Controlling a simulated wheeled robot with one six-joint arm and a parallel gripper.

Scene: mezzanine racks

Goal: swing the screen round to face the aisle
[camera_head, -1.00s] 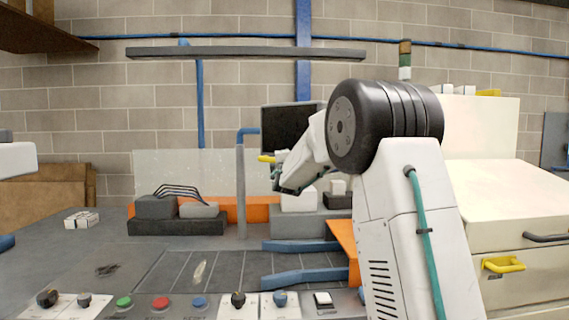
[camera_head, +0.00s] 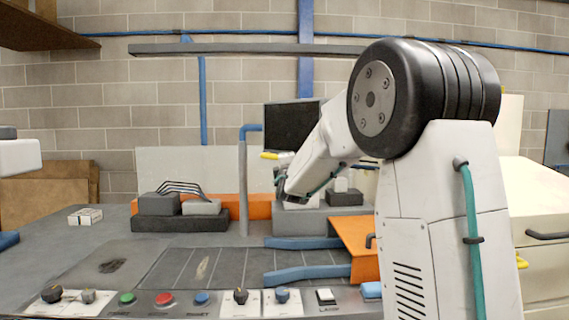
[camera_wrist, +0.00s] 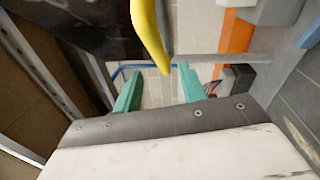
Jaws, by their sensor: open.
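The screen (camera_head: 291,126) is a dark flat panel on a blue and grey post at the back of the bench, its dark face toward me in the head view. A yellow handle (camera_head: 270,156) sticks out at its lower left. In the wrist view the handle (camera_wrist: 150,32) comes down from the top, its end close to the gap between my fingertips. A dark panel, likely the screen (camera_wrist: 80,25), fills the upper left. My gripper (camera_wrist: 159,70) is open, with teal fingers spread. I cannot tell whether a finger touches the handle. In the head view my arm hides the fingers.
The control panel (camera_head: 205,301) with knobs and coloured buttons lies along the near edge. Grey blocks (camera_head: 180,222), an orange strip (camera_head: 257,207) and blue rails (camera_head: 305,272) are on the bench. A pale cabinet (camera_head: 545,215) stands at the right. The left bench top is mostly clear.

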